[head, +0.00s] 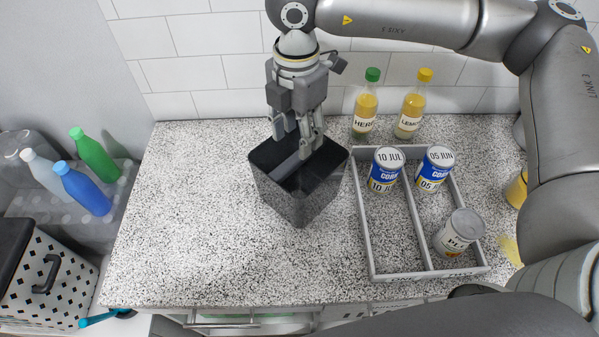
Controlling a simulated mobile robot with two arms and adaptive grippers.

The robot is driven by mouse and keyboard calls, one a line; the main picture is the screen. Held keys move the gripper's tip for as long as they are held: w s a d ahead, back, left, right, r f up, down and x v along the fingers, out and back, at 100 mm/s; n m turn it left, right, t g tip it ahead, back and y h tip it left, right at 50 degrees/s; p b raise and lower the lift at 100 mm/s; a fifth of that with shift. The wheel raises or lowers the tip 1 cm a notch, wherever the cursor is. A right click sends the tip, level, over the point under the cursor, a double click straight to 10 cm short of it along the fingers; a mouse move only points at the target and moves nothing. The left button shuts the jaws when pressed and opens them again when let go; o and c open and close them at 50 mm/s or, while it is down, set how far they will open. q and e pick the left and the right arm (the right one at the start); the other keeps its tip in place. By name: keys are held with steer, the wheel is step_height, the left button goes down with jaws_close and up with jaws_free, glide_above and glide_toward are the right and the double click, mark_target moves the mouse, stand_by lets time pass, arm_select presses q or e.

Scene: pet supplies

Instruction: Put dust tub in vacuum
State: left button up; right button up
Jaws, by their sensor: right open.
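A dark grey, open-topped square container (298,206) stands on the speckled counter, left of the tray. I cannot tell if it is the dust tub or part of the vacuum; nothing else in view is clearly either one. My right gripper (293,144) points down at the container's mouth, with its fingers apart near the back rim. A grey strip (286,167) shows inside the container below the fingers; I cannot tell what it is. The container's floor is hidden in shadow. My left gripper is not in view.
A grey divided tray (364,232) holds two blue-labelled cans (384,170) (434,171) and a tilted can (459,233). A green-capped bottle (365,106) and a yellow-capped bottle (411,107) stand behind it. The counter's left side (190,220) is clear. Several bottles (85,190) stand far left.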

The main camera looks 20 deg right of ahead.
mark_target(298, 158)
steer(key=shift+d+f, duration=0.1)
steer(key=shift+f, duration=0.75)
steer(key=shift+s+f+p, duration=0.1)
steer(key=shift+f+p, duration=0.5)
steer(key=shift+p, duration=0.15)
step_height(298, 158, down, 3)
steer(key=shift+f+p, duration=0.2)
steer(key=shift+p, duration=0.45)
steer(key=shift+f, duration=0.35)
steer(key=shift+c, duration=0.4)
jaws_close()
